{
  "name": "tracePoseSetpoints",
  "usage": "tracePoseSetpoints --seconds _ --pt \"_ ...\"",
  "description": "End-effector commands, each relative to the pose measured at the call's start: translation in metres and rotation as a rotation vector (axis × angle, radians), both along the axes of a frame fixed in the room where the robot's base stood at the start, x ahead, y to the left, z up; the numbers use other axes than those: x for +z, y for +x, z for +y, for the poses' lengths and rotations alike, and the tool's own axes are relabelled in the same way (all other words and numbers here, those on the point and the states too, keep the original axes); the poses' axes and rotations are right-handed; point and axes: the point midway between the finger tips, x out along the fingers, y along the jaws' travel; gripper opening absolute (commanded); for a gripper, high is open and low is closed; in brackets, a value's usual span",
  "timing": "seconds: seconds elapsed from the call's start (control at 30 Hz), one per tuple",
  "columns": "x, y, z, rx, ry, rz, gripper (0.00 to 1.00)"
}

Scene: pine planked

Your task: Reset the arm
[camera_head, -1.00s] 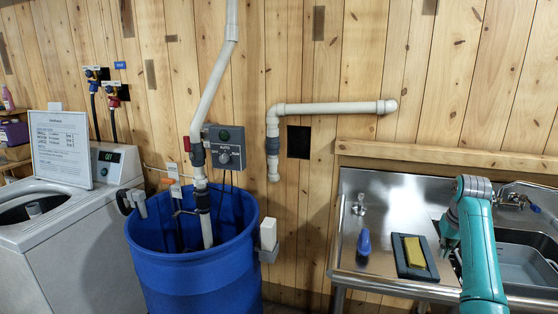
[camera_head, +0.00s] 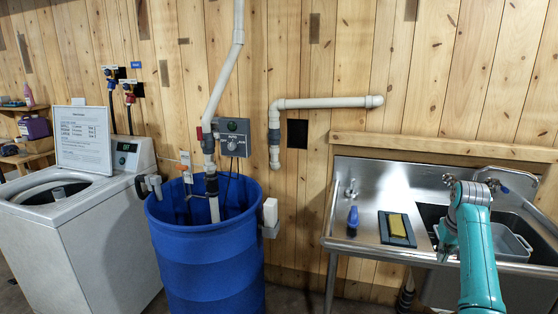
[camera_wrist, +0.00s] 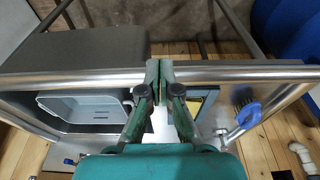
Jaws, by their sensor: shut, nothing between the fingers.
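My gripper (camera_wrist: 159,72) shows in the wrist view with its two green fingers together and nothing between them. It is over the front rail of the steel sink unit (camera_wrist: 225,74); I cannot tell how far above. In the head view my teal arm (camera_head: 478,255) stands in front of the sink unit (camera_head: 370,235) at the right, its wrist bent. The fingers are hidden there behind or below the arm.
A grey tub (camera_head: 510,241) sits in the sink basin. A yellow sponge (camera_head: 397,225) on a dark tray and a blue-handled brush (camera_head: 352,217) lie on the drainboard. A blue barrel (camera_head: 208,265) and a white washing machine (camera_head: 85,240) stand to the left.

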Motion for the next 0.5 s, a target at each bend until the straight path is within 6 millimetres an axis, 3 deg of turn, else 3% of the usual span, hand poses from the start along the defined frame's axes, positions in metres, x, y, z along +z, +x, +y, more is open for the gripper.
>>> tracePoseSetpoints --seconds 0.27,0.5 --pt "-0.039 -0.002 0.011 0.008 -0.01 -0.027 0.0" --pt "-0.09 -0.009 0.028 0.017 -0.025 -0.069 0.0"
